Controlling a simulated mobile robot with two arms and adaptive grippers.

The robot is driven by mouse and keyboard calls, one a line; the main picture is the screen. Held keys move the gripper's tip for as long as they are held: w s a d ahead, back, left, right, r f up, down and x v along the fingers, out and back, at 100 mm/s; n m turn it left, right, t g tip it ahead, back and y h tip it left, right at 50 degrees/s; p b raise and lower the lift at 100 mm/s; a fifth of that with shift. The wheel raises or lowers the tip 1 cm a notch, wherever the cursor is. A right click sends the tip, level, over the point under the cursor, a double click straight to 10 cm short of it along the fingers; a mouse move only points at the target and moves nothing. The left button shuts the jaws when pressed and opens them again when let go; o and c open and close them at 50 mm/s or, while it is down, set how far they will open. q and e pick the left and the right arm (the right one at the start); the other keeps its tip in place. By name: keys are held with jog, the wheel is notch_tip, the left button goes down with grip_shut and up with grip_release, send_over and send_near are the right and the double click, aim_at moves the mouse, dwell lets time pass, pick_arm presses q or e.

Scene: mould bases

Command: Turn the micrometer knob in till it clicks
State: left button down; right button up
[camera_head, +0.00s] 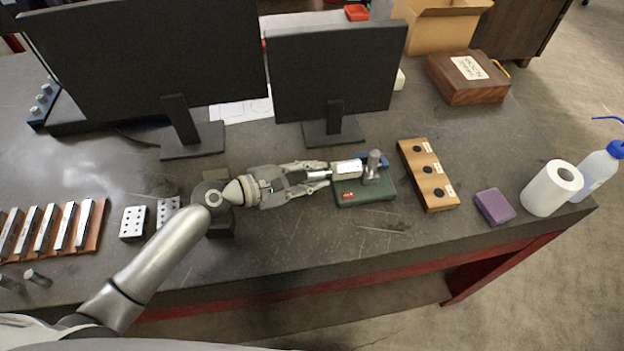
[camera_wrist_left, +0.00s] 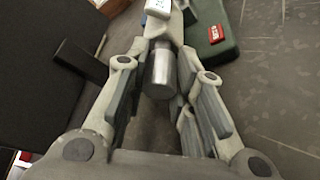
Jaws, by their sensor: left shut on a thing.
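The micrometer (camera_head: 348,167) is held level in a stand with a green base (camera_head: 350,196) and a grey post (camera_head: 373,162). Its silver knob (camera_head: 318,175) points left toward my arm. My left gripper (camera_head: 322,175) comes from the left and is shut on the knob, one finger on each side. In the left wrist view the silver cylinder of the knob (camera_wrist_left: 160,72) lies between the fingers, partly covered near their tips. The green base (camera_wrist_left: 214,38) with a red label shows beyond. My right gripper is in neither view.
Two monitors (camera_head: 338,75) stand just behind the arm. A wooden block with black holes (camera_head: 428,175), a purple block (camera_head: 495,206) and a paper roll (camera_head: 552,188) are at the right. A wooden case (camera_head: 467,78) sits behind. The bench in front of the stand is mostly clear.

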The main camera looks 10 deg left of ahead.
pick_arm(q)
jog(key=shift+f+m+t+b, duration=0.1)
jog(key=shift+m+t+b, duration=0.5)
jog(key=shift+m+b, duration=0.75)
jog(key=c, duration=1.2)
grip_release()
jog(key=shift+c, duration=0.2)
jog(key=shift+s+a, duration=0.35)
jog(key=shift+a, duration=0.1)
jog(key=v, duration=1.1)
